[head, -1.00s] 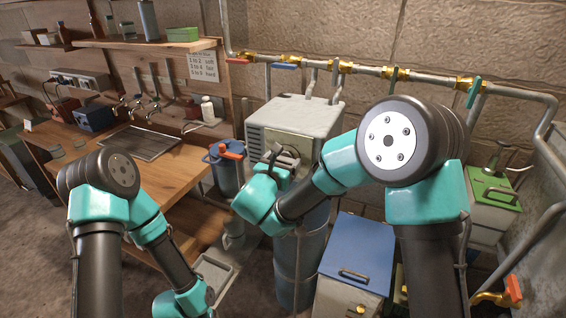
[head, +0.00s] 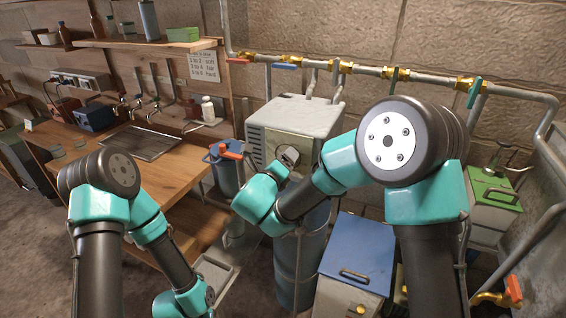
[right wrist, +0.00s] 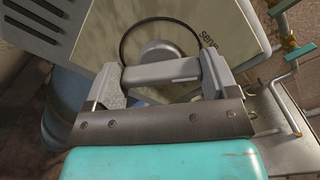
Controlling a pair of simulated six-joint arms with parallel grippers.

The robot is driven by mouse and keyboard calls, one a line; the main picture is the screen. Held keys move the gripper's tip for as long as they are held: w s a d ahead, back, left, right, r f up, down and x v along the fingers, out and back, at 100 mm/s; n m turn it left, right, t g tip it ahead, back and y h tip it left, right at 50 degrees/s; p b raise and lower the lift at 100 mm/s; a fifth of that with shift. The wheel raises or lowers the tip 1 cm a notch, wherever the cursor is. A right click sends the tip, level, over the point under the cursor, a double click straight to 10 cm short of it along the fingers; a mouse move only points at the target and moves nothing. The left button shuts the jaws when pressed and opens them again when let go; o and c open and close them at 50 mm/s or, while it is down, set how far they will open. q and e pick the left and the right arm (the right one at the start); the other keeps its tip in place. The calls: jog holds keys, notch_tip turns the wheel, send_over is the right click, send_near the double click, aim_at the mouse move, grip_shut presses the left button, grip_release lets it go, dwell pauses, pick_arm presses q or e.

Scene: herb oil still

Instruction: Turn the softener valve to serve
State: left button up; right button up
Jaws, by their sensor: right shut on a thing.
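The softener head is a pale grey box (head: 296,116) with louvres on its side, standing on a blue-grey tank (head: 300,262). In the right wrist view its beige front plate (right wrist: 198,22) carries a dark ring and partly legible lettering. The valve's grey round knob (right wrist: 158,52) sits inside this ring. My right gripper (head: 289,157) is at the front of the box; in the right wrist view its fingers (right wrist: 161,78) are shut on the valve's grey bar (right wrist: 161,70). The lettering is too partial to tell the valve's position. My left gripper is out of view.
A brass-fitted pipe (head: 380,72) with coloured levers runs along the wall behind. A blue-lidded box (head: 358,250) stands right of the tank. A blue canister (head: 226,170) with an orange handle stands left of it. A wooden bench (head: 178,170) fills the left side.

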jog(key=shift+n, duration=1.3)
jog(key=o, duration=0.8)
jog(key=shift+a, duration=0.1)
jog(key=v, duration=1.7)
jog(key=shift+s, duration=0.2)
